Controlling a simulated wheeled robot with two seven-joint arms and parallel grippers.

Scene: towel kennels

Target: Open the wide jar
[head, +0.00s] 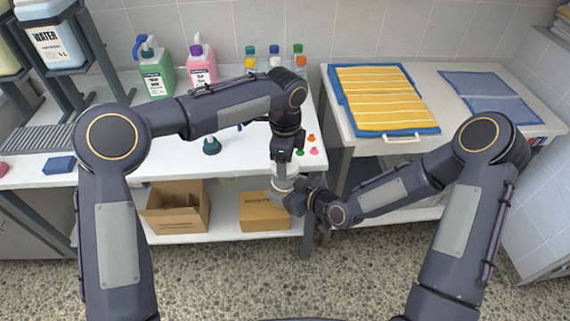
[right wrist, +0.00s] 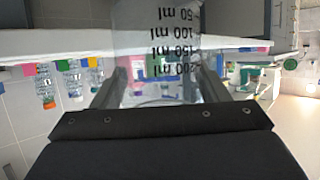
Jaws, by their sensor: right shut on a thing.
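The wide jar (head: 284,183) is small in the head view, held off the table in front of the bench's front edge. In the right wrist view the jar (right wrist: 160,35) is clear, with black ml marks that read upside down. My right gripper (head: 287,194) comes in from the right and is shut on the jar's body; its two fingers (right wrist: 160,95) flank the clear wall. My left gripper (head: 284,163) points down right above the jar's top. The jar's top is largely hidden there, and I cannot tell whether the left fingers are open or shut on a lid.
The white bench (head: 110,172) carries a green bottle (head: 157,75), a pink bottle (head: 203,70) and several small capped bottles at the back. Small coloured caps (head: 311,138) lie near its right end. An open carton (head: 177,207) and a closed one (head: 264,212) stand below. Yellow striped towel (head: 375,98) lies right.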

